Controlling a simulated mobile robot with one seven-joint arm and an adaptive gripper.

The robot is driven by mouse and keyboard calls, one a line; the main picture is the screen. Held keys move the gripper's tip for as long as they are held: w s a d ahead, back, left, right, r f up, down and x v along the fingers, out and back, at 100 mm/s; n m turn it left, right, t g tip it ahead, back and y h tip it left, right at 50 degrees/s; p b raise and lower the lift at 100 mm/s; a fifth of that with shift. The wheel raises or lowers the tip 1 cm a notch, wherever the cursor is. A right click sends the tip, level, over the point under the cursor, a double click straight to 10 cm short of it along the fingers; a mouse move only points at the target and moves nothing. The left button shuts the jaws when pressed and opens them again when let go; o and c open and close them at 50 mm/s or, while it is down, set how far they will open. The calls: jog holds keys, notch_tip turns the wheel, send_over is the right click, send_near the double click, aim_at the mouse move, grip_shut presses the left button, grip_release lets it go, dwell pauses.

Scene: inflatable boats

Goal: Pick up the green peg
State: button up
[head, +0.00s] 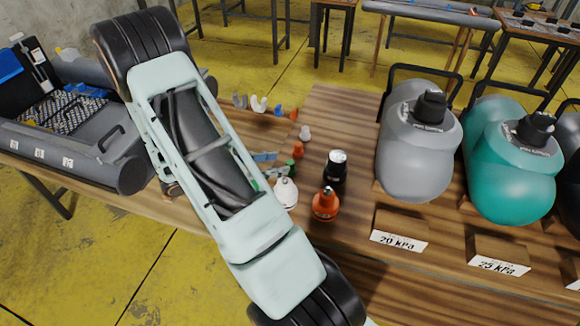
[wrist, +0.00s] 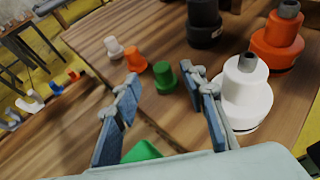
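The green peg (wrist: 165,77) stands upright on the wooden table, at the end of a short row with an orange peg (wrist: 136,59) and a white peg (wrist: 114,48). In the head view the green peg (head: 291,166) is small and partly hidden. My gripper (wrist: 165,92) is open, its blue-padded fingers apart with nothing held between them. In the wrist view the green peg appears between and just beyond the fingertips; contact does not show. In the head view my arm hides most of the gripper.
A white valve (wrist: 247,93) stands close beside the right finger. A black valve (wrist: 204,22) and an orange valve (wrist: 277,42) stand behind. Another green object (wrist: 142,152) shows low between the fingers. A grey pump (head: 415,150) stands to the right.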

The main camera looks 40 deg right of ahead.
aim_at(291, 165)
jog(key=x, duration=0.4)
jog(key=f+x, duration=0.1)
jog(key=x, duration=0.1)
jog(key=shift+s+f, duration=0.15)
jog(key=shift+f, duration=0.05)
jog(key=shift+a, duration=0.1)
grip_shut()
